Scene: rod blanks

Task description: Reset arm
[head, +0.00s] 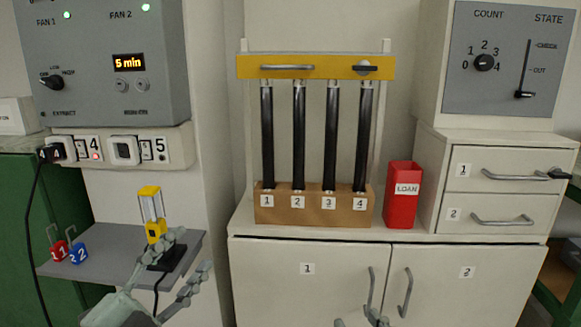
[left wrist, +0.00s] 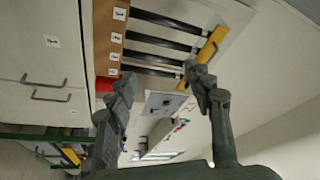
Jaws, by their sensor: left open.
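My left gripper (head: 192,252) is open and empty, in front of the grey side shelf (head: 85,266) at the lower left. Its fingers partly cover the black base of a small yellow device (head: 150,192). I cannot tell whether they touch it. The left wrist view shows the two fingers spread apart (left wrist: 160,82) with nothing between them. What looks like the fingertips of my right gripper (head: 361,321) just shows at the bottom edge, before the lower cabinet; the rest is out of frame.
Several black rods (head: 298,135) stand in a numbered wooden block (head: 315,216) under a yellow bar (head: 340,67). A red LOAN bin (head: 402,205) stands right of it. Red (head: 58,250) and blue (head: 78,255) padlocks lie on the shelf. A black cord hangs at the left.

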